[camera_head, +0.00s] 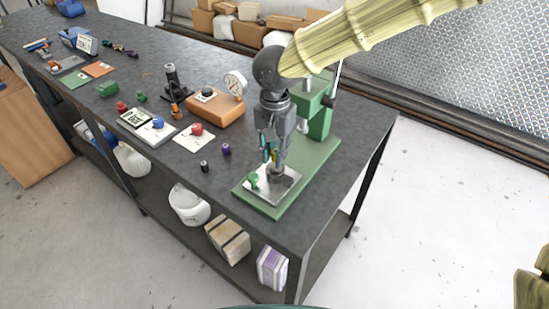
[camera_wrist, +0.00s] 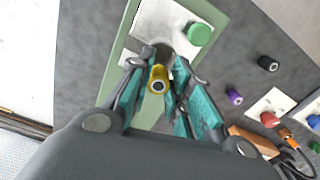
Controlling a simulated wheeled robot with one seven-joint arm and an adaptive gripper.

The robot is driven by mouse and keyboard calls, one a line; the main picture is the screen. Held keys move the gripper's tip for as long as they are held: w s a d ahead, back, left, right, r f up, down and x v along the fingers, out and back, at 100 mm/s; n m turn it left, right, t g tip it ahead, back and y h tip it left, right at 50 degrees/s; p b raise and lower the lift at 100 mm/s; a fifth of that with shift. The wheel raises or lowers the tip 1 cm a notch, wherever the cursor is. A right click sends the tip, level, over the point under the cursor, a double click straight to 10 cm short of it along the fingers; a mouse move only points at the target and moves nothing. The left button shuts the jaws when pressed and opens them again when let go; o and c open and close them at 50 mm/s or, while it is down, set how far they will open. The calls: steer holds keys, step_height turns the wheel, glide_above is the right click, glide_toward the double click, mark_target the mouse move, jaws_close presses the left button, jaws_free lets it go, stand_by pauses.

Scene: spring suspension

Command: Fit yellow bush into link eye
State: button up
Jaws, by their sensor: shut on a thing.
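The yellow bush (camera_wrist: 158,79) is between the teal fingertips of my gripper (camera_wrist: 159,72) in the wrist view; I see its round end with a dark centre. My gripper is shut on it. In the head view my gripper (camera_head: 271,158) points down over the metal plate, and the bush is not clear there. A dark grey part (camera_wrist: 152,53), probably the link eye, stands on the plate just beyond the bush; it also shows under the fingertips in the head view (camera_head: 278,177). I cannot tell whether bush and eye touch; the opening is hidden.
The silver plate (camera_head: 285,189) lies on the green press base (camera_head: 318,160), with a green knob (camera_head: 253,180) beside the link. The green press column (camera_head: 320,113) stands close behind my gripper. Purple (camera_head: 226,149) and black (camera_head: 205,166) bushes stand left on the dark bench.

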step_height(320, 180, down, 3)
steer(key=shift+p, duration=0.3)
steer(key=shift+s+f, duration=0.1)
steer(key=shift+s, duration=0.1)
steer(key=o, duration=0.9)
steer(key=shift+w, duration=0.1)
step_height(320, 180, up, 12)
steer(key=shift+r+b, duration=0.1)
steer(key=shift+b, duration=0.7)
